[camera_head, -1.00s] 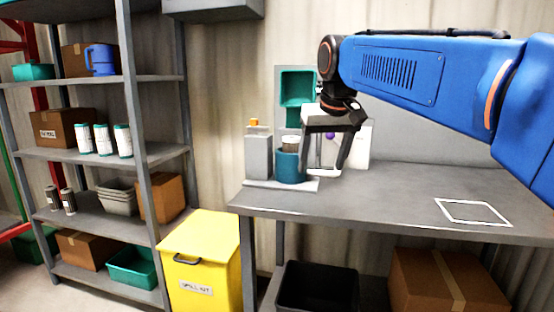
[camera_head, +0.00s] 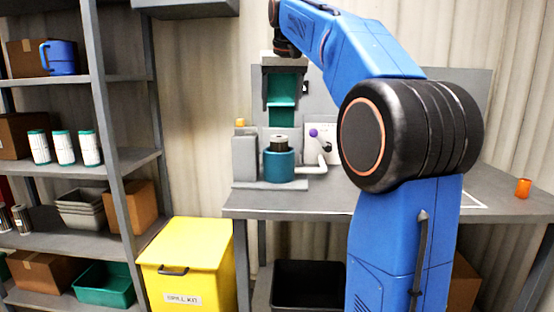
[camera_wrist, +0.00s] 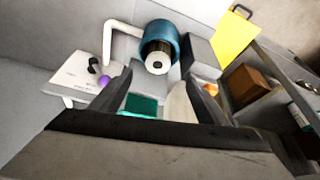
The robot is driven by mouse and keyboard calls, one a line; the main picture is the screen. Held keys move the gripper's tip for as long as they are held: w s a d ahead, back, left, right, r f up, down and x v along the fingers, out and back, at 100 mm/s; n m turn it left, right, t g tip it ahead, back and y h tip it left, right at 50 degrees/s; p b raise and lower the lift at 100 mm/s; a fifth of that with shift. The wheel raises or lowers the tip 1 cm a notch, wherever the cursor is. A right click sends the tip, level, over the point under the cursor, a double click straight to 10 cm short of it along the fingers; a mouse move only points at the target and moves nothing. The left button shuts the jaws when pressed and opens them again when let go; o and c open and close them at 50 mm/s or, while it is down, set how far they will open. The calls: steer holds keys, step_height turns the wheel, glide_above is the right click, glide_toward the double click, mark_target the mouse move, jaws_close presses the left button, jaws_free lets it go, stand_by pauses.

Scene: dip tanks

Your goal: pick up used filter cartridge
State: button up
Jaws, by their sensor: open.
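A dark cylindrical cartridge with a pale top (camera_head: 279,143) stands upright in a round teal housing (camera_head: 280,168) on the grey bench. I take it to be the used filter cartridge; its lower part is hidden inside the housing. In the wrist view the cartridge (camera_wrist: 157,58) shows its pale round end with a dark centre, and the teal housing (camera_wrist: 160,36) surrounds its lower part. My gripper (camera_head: 286,98) is open and empty, pointing down above the housing, apart from the cartridge. Its fingers (camera_wrist: 160,92) also show in the wrist view.
A grey box (camera_head: 244,158) stands left of the housing, and a white pipe (camera_head: 322,163) curves at its right. White cartridges with teal ends (camera_head: 64,148) stand on the left shelf. A yellow bin (camera_head: 187,262) stands beside the bench.

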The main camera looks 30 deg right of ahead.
mark_target(279, 136)
steer(key=x, duration=0.9)
steer(key=shift+f, duration=0.1)
steer(key=shift+w+d+x, duration=0.1)
steer(key=shift+d+x, duration=0.05)
steer(key=shift+x, duration=1.2)
steer(key=shift+w+d+x, duration=0.1)
steer(key=shift+d+x, duration=0.05)
steer(key=shift+x, duration=1.25)
jaws_close()
steer(key=shift+r, duration=0.3)
